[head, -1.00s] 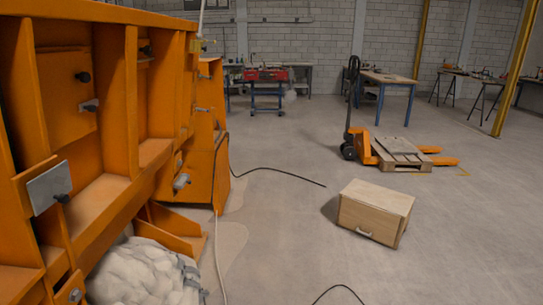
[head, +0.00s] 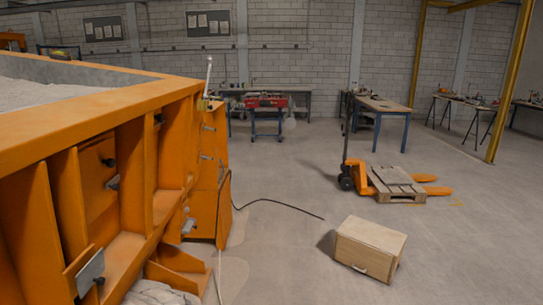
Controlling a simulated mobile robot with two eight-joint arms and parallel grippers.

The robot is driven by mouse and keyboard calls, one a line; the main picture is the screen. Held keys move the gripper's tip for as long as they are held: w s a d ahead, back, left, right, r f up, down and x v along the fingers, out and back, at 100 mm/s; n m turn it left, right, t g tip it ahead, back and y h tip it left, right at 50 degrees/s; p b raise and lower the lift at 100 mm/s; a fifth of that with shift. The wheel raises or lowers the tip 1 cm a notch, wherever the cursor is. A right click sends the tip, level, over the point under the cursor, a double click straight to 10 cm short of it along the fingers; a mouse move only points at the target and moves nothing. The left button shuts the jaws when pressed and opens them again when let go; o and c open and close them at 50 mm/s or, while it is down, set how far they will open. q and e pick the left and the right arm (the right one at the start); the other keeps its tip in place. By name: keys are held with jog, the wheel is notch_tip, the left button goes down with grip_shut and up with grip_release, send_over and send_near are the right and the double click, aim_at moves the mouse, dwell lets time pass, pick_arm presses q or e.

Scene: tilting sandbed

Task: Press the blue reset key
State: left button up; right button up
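No blue reset key can be made out in the head view. The large orange sandbed frame (head: 100,100) fills the left side, with pale sand (head: 45,92) in its open top. Small dark knobs and grey metal plates, one of them a tilted plate (head: 90,273), sit on its ribbed side. An orange cabinet-like end (head: 207,205) stands at its far corner, with a light lever (head: 208,75) above it. Neither of my grippers shows in the view.
A wooden box (head: 365,250) lies on the floor at the lower right. Behind it stands an orange pallet jack (head: 360,180) with a wooden pallet (head: 397,183). A black cable (head: 275,203) runs over the floor from the sandbed. Workbenches line the back wall. Open floor lies between.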

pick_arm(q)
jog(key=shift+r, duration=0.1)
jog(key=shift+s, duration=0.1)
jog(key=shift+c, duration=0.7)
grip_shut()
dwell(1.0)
